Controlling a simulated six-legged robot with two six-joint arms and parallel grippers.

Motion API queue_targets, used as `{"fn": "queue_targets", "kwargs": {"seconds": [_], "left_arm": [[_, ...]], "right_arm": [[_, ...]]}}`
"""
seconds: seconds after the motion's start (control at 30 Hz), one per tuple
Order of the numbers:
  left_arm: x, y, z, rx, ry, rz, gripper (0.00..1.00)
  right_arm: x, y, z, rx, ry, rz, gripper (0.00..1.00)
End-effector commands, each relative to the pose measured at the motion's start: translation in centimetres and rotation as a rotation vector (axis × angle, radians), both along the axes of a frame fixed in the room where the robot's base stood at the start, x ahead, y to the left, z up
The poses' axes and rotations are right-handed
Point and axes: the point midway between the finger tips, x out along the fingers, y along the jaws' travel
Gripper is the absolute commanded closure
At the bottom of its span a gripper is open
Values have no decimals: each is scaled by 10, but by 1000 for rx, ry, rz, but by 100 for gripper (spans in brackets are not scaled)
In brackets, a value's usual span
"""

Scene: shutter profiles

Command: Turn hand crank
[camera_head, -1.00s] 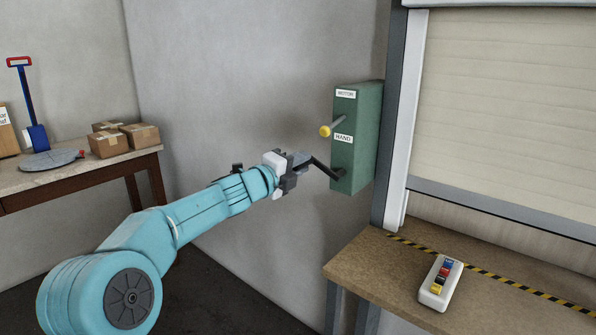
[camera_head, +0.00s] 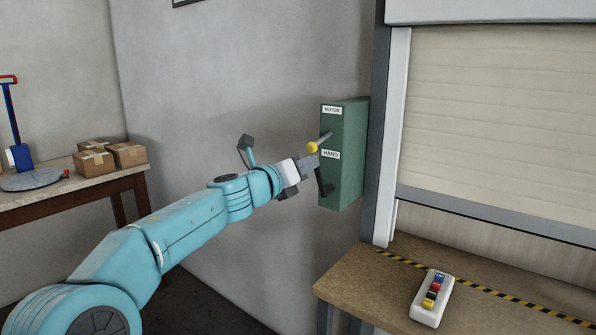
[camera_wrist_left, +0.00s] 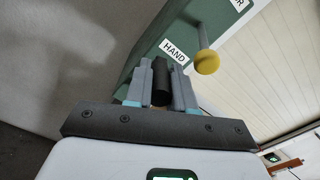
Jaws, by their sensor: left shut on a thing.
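The green box (camera_head: 345,150) is fixed to the wall beside the shutter, with MOTOR and HAND labels on its face. A lever with a yellow knob (camera_head: 312,147) sticks out between the labels; the knob also shows in the left wrist view (camera_wrist_left: 207,62). The dark hand crank (camera_head: 325,185) comes from the lower part of the box, its arm pointing up. My left gripper (camera_head: 307,166) is shut on the crank's dark round grip (camera_wrist_left: 160,82), which stands between the two fingers in the left wrist view. The gripper is just below the yellow knob. My right gripper is not in view.
The roller shutter (camera_head: 500,120) is at the right, with wood panelling visible below its bottom bar. A bench (camera_head: 350,275) carries a white button box (camera_head: 432,298) and a striped tape line. A table (camera_head: 70,198) at left holds cardboard boxes (camera_head: 128,153).

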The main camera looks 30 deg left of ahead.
Motion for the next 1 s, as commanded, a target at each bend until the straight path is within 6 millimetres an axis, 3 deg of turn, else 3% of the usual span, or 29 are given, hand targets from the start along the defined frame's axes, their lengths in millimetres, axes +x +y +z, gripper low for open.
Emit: {"fn": "queue_targets", "kwargs": {"seconds": [0.33,0.83,0.87,0.9,0.93,1.0], "left_arm": [[0,-12,-1,118,-5,-8,100],[0,-13,-3,134,-1,-8,100],[0,-13,-3,134,-1,-8,74],[0,-13,-3,134,-1,-8,60],[0,-13,-3,134,-2,-8,52],[0,-12,-2,134,-3,-6,52]], "right_arm": [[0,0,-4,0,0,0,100],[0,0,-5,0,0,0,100],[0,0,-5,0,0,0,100],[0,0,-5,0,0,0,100],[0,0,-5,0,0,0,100],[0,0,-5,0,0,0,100]]}}
